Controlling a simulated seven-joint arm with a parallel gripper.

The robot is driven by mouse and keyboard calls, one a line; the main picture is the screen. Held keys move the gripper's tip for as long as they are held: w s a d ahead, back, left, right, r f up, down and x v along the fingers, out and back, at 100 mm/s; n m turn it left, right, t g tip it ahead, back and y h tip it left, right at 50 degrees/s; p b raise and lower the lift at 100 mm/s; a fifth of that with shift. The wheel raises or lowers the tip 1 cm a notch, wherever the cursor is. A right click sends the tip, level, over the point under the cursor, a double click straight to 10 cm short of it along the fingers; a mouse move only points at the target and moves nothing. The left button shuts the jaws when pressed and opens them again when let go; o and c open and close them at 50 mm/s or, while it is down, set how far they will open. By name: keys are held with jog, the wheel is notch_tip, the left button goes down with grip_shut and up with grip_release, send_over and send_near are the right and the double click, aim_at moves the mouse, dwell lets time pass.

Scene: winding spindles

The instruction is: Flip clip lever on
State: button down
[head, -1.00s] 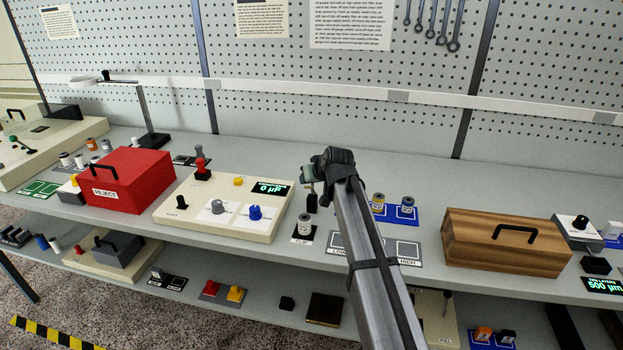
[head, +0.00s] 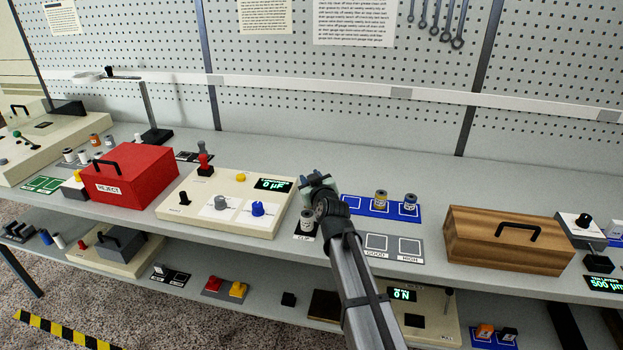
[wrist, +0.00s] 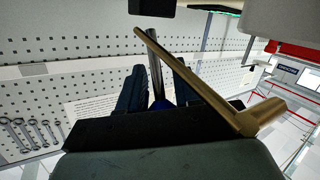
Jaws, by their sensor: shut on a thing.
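The clip station has a dark pad labelled CLIP (head: 303,237), with a grey spool (head: 307,220) standing on it. My gripper (head: 318,188) is low over the station, just behind the spool, and hides most of the clip. In the wrist view, the two dark fingers (wrist: 157,88) are on either side of a thin metal rod (wrist: 155,62), apparently the clip lever, with a bit of blue at its near end. A brass-coloured bar (wrist: 190,80) slants across in front of the right finger. The exact contact is hard to see.
A cream console (head: 225,200) with knobs and a display stands left of the clip. A blue tray (head: 352,207) with spools and the grey GOOD (head: 376,242) and HIGH (head: 410,246) pads lie to the right. A wooden box (head: 480,245) stands farther right.

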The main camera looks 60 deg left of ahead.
jog(key=shift+t, duration=0.3)
dwell(0.5)
jog(key=c, duration=0.8)
grip_release()
jog(key=shift+c, duration=0.2)
jog(key=shift+s+d, duration=0.1)
jog(key=shift+d, duration=0.1)
jog(key=v, duration=1.3)
jog(key=shift+d, duration=0.3)
jog(key=shift+f, duration=0.15)
